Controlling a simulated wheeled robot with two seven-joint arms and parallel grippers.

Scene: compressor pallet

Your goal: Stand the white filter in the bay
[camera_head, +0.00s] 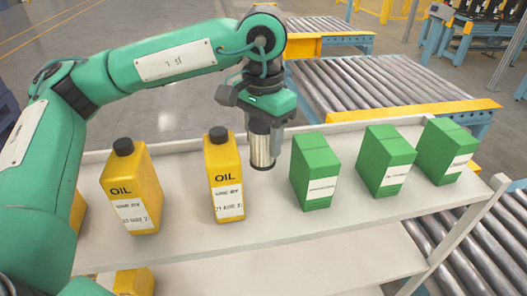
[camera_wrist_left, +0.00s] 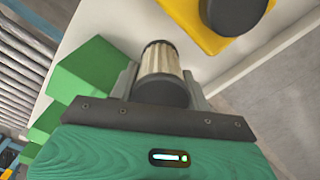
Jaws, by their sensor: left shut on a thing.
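The white filter (camera_head: 263,151) is a short pleated cylinder with a dark end, held upright in the head view. My left gripper (camera_head: 265,124) is shut on it from above, around its upper part. In the left wrist view the filter (camera_wrist_left: 160,60) sits between the two fingers of my left gripper (camera_wrist_left: 161,88). Its lower end is over the shelf (camera_head: 262,200), in the gap between the yellow oil bottles and the green boxes. I cannot tell whether it touches the shelf. My right gripper is not in view.
A yellow oil bottle (camera_head: 224,180) stands close left of the filter, another oil bottle (camera_head: 131,190) further left. A green box (camera_head: 315,172) stands to the right, with two more green boxes (camera_head: 385,160) beyond. Roller conveyors (camera_head: 375,85) lie behind the shelf.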

